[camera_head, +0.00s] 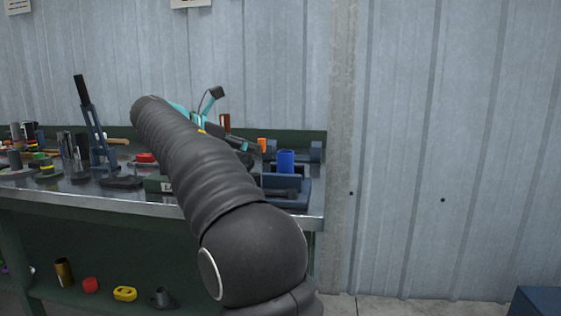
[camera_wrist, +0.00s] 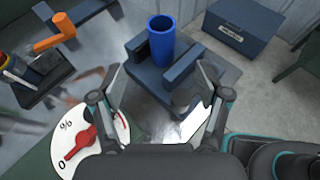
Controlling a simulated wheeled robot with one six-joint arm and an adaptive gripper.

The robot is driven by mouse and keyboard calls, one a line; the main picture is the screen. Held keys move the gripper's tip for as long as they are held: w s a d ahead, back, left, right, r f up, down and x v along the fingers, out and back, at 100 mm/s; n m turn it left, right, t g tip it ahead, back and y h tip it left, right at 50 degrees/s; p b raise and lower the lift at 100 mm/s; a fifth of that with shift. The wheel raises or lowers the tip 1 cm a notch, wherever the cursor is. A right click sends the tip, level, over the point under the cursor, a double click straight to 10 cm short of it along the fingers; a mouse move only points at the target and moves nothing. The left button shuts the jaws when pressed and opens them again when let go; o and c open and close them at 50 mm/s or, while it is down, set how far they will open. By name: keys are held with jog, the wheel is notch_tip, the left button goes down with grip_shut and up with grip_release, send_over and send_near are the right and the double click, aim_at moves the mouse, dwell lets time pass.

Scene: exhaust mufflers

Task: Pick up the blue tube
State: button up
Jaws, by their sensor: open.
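The blue tube (camera_wrist: 161,42) stands upright in a dark blue holder (camera_wrist: 145,75) at the upper middle of the wrist view. In the head view the blue tube (camera_head: 286,161) shows near the right end of the workbench, in the dark blue holder (camera_head: 292,200). My gripper (camera_wrist: 158,100) is open and empty in the wrist view. Its fingers point toward the holder, with the tube beyond the fingertips and apart from them. In the head view my arm covers part of the bench, and the gripper is mostly hidden behind it.
A white dial with a red knob (camera_wrist: 79,142) lies left of my gripper. An orange piece (camera_wrist: 56,32) is at the upper left. A blue box (camera_wrist: 242,27) stands on the floor beyond the bench. Several tools crowd the bench's left side (camera_head: 75,150).

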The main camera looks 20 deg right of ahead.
aim_at(279, 157)
jog(key=b+x, duration=0.1)
jog(key=x, duration=0.7)
jog(key=shift+w, duration=0.15)
jog(key=shift+s+f+b+x, duration=0.1)
jog(key=shift+b+x, duration=0.05)
jog(key=shift+x, duration=0.75)
jog(key=shift+s+f+b+x, duration=0.1)
jog(key=shift+s+b+x, duration=0.05)
jog(key=shift+x, duration=0.75)
jog(key=shift+s+f+b+x, duration=0.1)
jog(key=shift+b+x, duration=0.05)
jog(key=shift+x, duration=0.7)
jog(key=shift+r, duration=0.1)
jog(key=c, duration=1.3)
jog(key=shift+c, duration=0.2)
